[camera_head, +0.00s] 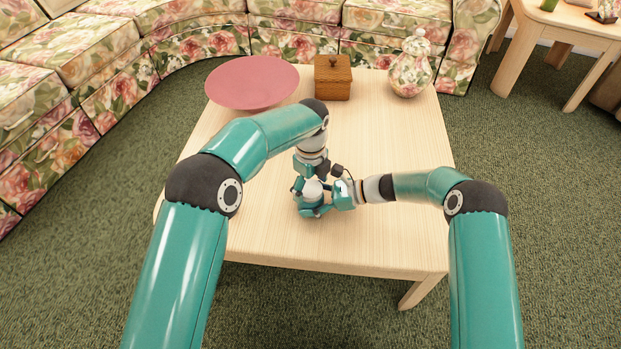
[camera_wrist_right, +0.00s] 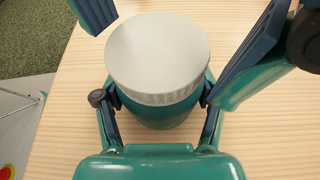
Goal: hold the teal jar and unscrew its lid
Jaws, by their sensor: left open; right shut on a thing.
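The teal jar (camera_wrist_right: 165,118) stands upright on the light wooden table, with its pale grey ribbed lid (camera_wrist_right: 158,50) on top. The lid also shows as a small whitish disc in the head view (camera_head: 313,190). My right gripper (camera_wrist_right: 160,105) is shut on the jar's body, one finger on each side below the lid. My left gripper (camera_head: 311,184) is above the jar and open. In the right wrist view its teal fingers stand either side of the lid, with visible gaps. In the head view the grippers hide most of the jar body.
A floral sofa (camera_head: 60,75) curves behind. The table's near and right parts are clear.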

